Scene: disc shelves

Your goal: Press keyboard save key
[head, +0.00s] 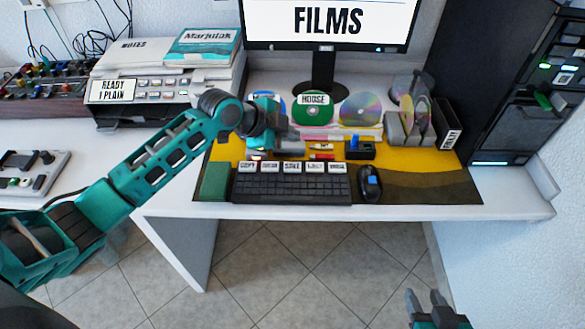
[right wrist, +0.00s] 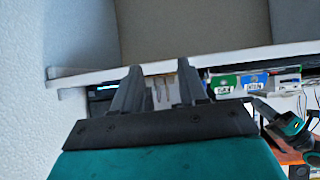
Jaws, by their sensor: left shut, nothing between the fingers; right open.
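The black keyboard (head: 290,188) lies on the yellow and dark desk mat, with a row of white-labelled keys along its back edge. One middle label (head: 292,167) seems to read SAVE, but the print is too small to be sure. My left gripper (head: 258,154) is shut and empty. In the head view it appears just behind the left part of the label row, and I cannot tell its height or whether it touches anything. My right gripper (head: 437,298) is open and empty, low in front of the desk; it also shows in the right wrist view (right wrist: 158,78).
A mouse (head: 370,184) lies right of the keyboard, and a green block (head: 214,181) lies left of it. Discs, including a green one (head: 312,108), stand behind under the monitor (head: 325,48). A printer (head: 150,92) is at left and a dark tower (head: 500,90) at right.

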